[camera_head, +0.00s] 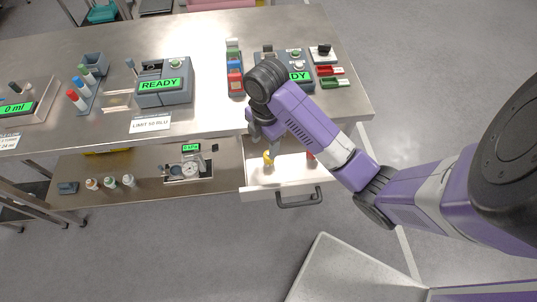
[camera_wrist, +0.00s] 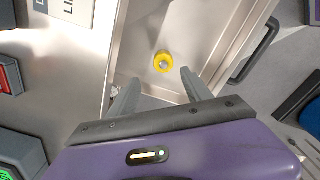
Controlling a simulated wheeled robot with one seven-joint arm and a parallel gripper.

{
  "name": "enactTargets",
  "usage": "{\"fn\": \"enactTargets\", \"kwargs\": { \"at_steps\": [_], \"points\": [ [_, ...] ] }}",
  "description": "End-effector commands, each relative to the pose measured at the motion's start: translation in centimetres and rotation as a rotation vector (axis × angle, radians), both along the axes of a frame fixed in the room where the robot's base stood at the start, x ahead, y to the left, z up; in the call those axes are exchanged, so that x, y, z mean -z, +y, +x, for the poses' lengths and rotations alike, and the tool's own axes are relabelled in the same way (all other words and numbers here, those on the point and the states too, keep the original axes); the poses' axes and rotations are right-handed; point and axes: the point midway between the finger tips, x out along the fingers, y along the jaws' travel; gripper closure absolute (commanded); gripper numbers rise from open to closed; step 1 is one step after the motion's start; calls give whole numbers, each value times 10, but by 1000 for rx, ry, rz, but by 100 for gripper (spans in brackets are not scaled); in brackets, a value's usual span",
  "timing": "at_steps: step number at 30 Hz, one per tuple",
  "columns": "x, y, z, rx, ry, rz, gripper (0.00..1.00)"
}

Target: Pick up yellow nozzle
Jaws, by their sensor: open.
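The yellow nozzle (camera_wrist: 163,62) stands in an open pale drawer (camera_wrist: 140,22), and in the wrist view it looks like a yellow ring with a grey centre. In the head view the nozzle (camera_head: 268,158) is a small yellow piece inside the drawer (camera_head: 290,176), below my gripper. My gripper (camera_wrist: 160,88) is open and empty. Its two grey fingers point down toward the drawer, with the nozzle a little beyond the gap between the tips. In the head view my gripper (camera_head: 262,132) is partly hidden by my arm.
The drawer's front with its dark handle (camera_head: 298,199) sticks out under the table (camera_head: 208,60). A small red item (camera_head: 311,155) is also in the drawer. Devices with READY screens (camera_head: 163,85) stand on the table. A lower shelf (camera_head: 120,170) holds small bottles and a gauge.

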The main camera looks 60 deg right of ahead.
Motion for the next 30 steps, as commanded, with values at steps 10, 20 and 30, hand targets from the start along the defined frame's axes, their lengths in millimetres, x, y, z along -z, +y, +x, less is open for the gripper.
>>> {"fn": "enactTargets", "kwargs": {
  "at_steps": [10,20,30],
  "points": [
    [30,-7,-9,-8,29,-5,42],
    [69,-7,-11,-7,29,-5,42],
    [78,-7,-10,-9,27,-7,42]
  ]
}}
